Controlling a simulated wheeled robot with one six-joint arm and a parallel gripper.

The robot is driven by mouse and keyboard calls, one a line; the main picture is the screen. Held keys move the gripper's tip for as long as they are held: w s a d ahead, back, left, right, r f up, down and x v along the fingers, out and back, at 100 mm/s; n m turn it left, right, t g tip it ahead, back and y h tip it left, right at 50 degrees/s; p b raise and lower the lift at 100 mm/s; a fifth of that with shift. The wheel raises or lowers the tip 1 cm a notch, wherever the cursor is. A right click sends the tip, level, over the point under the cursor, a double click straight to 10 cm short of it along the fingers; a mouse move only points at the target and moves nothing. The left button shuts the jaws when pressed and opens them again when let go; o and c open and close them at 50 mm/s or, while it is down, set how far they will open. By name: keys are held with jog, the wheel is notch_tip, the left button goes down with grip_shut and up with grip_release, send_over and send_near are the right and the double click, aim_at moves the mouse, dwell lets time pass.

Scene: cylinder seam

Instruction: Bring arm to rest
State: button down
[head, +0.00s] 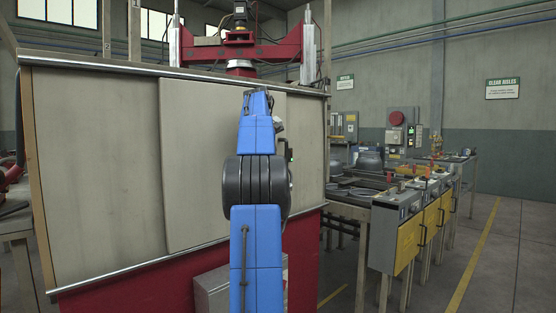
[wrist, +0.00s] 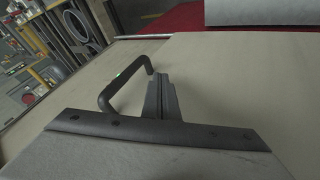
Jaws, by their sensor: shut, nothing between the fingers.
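My blue arm (head: 257,136) rises in front of the large beige-panelled machine in the head view. It is bent upright, and its own links hide the gripper there. In the wrist view my gripper (wrist: 161,82) shows as dark fingers held together, shut and empty. A dark curved handle (wrist: 126,80) is just left of the fingers, close to the beige panel (wrist: 230,85). I cannot tell whether the fingers touch the handle or the panel.
A red press frame (head: 240,50) stands above the panels. To the right is a workbench with yellow-fronted boxes (head: 408,245). The floor (head: 510,260) at the far right is open, with a yellow line (head: 473,255).

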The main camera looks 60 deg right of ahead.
jog(key=v, duration=0.7)
jog(key=shift+a, duration=0.2)
jog(key=shift+w, duration=0.15)
jog(key=w+a+f+n+t, duration=0.15)
jog(key=w+a, duration=0.35)
jog(key=a, duration=0.7)
jog(key=a+f+n+t+y, duration=0.1)
jog(key=a+f, duration=0.3)
jog(key=a, duration=0.5)
jog(key=a+f+n+y, duration=0.1)
jog(key=a+f, duration=0.3)
jog(key=a, duration=0.6)
jog(key=a+f+n+t+y, duration=0.1)
jog(key=a+f, duration=0.3)
jog(key=a, duration=0.5)
jog(key=s+a+f+n+y, duration=0.1)
jog(key=s+a+f, duration=0.3)
jog(key=a+f, duration=0.35)
jog(key=s+a+f+y, duration=0.1)
jog(key=s+a+f, duration=0.3)
jog(key=a+f, duration=0.3)
jog(key=s+a+f+n+y, duration=0.1)
jog(key=s+a+f+y, duration=0.1)
jog(key=s+a+f, duration=0.9)
notch_tip(320, 180, down, 4)
jog(key=shift+s+f, duration=0.2)
jog(key=shift+s, duration=0.6)
